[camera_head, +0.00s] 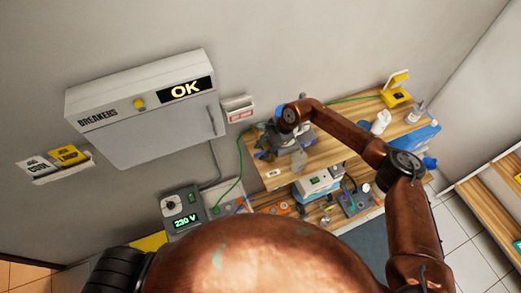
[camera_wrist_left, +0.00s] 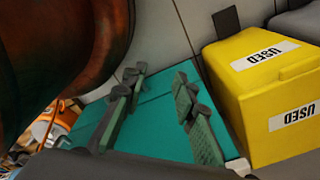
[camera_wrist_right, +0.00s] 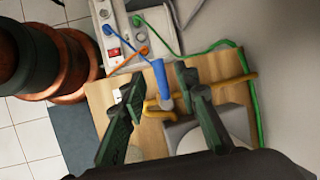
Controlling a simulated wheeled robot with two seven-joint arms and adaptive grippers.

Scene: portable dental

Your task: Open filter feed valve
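A blue lever handle (camera_wrist_right: 161,78), which looks like the valve's, stands beside yellow pipe (camera_wrist_right: 212,88) over a wooden board in the right wrist view. My right gripper (camera_wrist_right: 158,88) is open, and the lever shows between its two fingers. I see no clear contact, and the depth between them is hard to judge. In the head view my right arm reaches the back of the wooden bench and hides most of this spot. My left gripper (camera_wrist_left: 160,82) is open and empty over a teal surface (camera_wrist_left: 150,115), out of the head view.
A yellow bin marked USED (camera_wrist_left: 255,100) stands right of my left gripper. A breaker cabinet (camera_head: 150,115) reading OK hangs on the wall. A 230 V unit (camera_head: 183,208) sits below it. Green cable (camera_wrist_right: 252,100) runs close right of the pipe. Bottles (camera_head: 381,121) stand on the bench.

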